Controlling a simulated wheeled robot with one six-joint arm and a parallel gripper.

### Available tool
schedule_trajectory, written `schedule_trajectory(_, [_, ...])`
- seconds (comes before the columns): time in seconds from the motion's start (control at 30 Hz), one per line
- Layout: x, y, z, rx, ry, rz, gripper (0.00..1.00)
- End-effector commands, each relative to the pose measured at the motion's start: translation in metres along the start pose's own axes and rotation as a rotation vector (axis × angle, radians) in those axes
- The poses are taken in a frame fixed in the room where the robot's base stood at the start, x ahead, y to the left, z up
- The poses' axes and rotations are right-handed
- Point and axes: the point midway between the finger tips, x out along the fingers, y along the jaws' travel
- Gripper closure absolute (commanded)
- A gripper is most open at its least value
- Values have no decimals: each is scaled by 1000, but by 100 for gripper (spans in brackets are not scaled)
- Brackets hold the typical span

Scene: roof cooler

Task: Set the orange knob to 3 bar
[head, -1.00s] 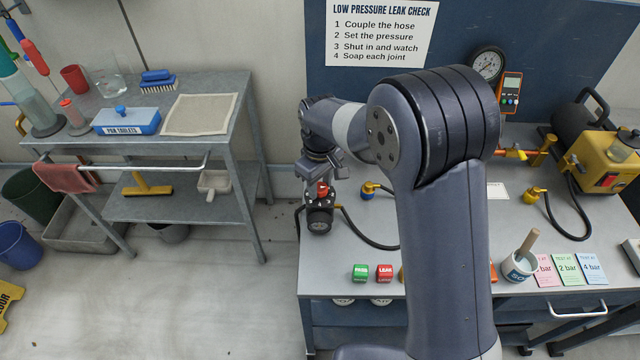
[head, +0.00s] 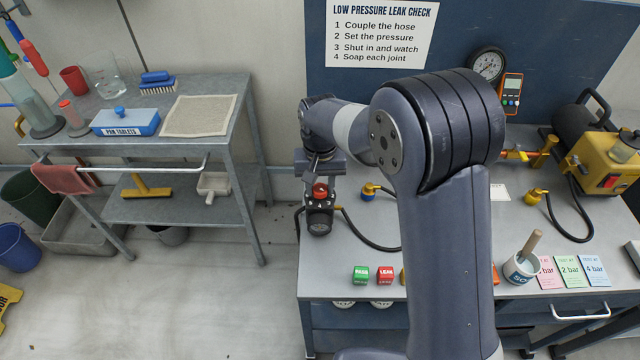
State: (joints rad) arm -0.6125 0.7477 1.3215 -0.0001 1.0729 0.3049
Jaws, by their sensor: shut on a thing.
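The orange knob (head: 320,190) looks red-orange in the head view and sits on top of a small dark regulator with a round gauge (head: 319,226) on its front. The regulator stands at the left end of the workbench. My gripper (head: 321,178) points down from above and is shut on the knob, with part of the knob showing below the jaws. White marks show around the knob's base, but they are too small to read. The gauge's needle and figures are also too small to read.
Green (head: 361,273) and red (head: 386,273) blocks lie at the bench's front edge. My arm hides the bench's middle. Pressure cards (head: 570,270) and a yellow pump (head: 603,165) are right.

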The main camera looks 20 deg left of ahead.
Motion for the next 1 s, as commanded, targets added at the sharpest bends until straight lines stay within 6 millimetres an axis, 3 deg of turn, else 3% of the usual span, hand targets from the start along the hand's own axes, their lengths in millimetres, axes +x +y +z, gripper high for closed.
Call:
schedule_trajectory(0.63, [-1, 0, -1, 48, 3, -1, 87])
schedule_trajectory(0.67, [-1, 0, -1, 48, 3, -1, 62])
schedule_trajectory(0.9, [-1, 0, 0, 47, 2, -1, 42])
schedule_trajectory(1.0, [0, 0, 0, 47, 1, 0, 42])
